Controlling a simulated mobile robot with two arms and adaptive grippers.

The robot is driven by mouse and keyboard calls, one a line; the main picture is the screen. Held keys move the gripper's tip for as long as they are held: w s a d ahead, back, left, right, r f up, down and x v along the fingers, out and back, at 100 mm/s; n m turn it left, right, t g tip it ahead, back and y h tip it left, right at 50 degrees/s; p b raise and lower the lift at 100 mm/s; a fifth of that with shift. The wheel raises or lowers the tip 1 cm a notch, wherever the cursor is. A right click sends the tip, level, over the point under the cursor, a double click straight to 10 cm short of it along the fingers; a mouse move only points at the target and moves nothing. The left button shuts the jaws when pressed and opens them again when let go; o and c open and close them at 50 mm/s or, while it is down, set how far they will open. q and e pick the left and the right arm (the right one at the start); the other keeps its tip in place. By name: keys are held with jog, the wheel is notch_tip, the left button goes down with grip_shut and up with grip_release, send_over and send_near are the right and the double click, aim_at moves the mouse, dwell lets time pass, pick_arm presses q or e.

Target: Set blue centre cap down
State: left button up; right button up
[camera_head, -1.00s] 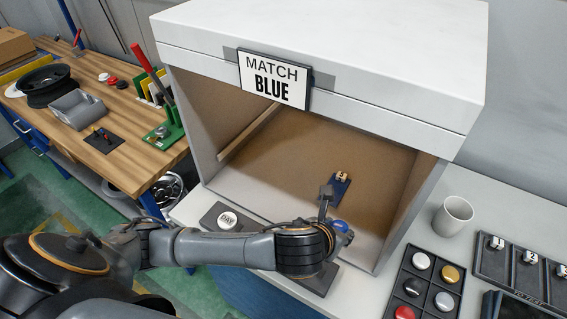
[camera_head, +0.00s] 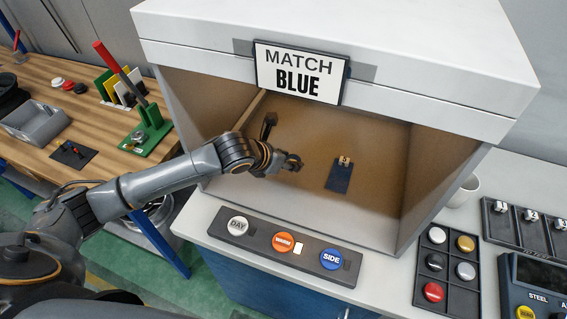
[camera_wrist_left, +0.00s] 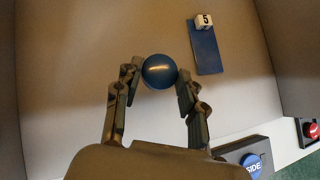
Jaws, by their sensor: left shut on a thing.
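The blue centre cap (camera_wrist_left: 159,71) is a round, glossy dome between the two fingers of my left gripper (camera_wrist_left: 156,83) in the left wrist view. The gripper is shut on it. In the head view, my left gripper (camera_head: 292,163) is inside the light booth (camera_head: 400,150), left of a blue sample plate (camera_head: 339,178). I cannot make out the cap there. The plate also shows in the left wrist view (camera_wrist_left: 207,52), right of the cap and apart from it, with a white tag marked 5 (camera_wrist_left: 204,21). My right gripper is not in view.
A button strip (camera_head: 213,228) with DAY, WARM and SIDE lies before the booth. To the right are a tray of caps (camera_head: 437,234), a mug (camera_head: 464,190) and a numbered rack (camera_head: 485,215). The booth floor around the plate is clear.

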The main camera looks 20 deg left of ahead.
aim_at(283, 175)
pick_arm(q)
jog(key=shift+w+a+f, duration=0.4)
jog(key=shift+f, duration=0.25)
jog(key=shift+w+a+f, duration=0.35)
jog(key=shift+w+f, duration=0.05)
jog(key=shift+f, duration=0.2)
jog(key=shift+w+a+f+p, duration=0.25)
jog(key=shift+f+p, duration=0.1)
jog(key=shift+f, duration=0.15)
notch_tip(283, 175, down, 4)
jog(key=shift+w+a+r+p, duration=0.15)
jog(key=shift+r+p, duration=0.1)
jog(key=shift+p, duration=0.05)
jog(key=o, duration=1.3)
jog(key=shift+f, duration=0.15)
jog(key=shift+c, duration=0.2)
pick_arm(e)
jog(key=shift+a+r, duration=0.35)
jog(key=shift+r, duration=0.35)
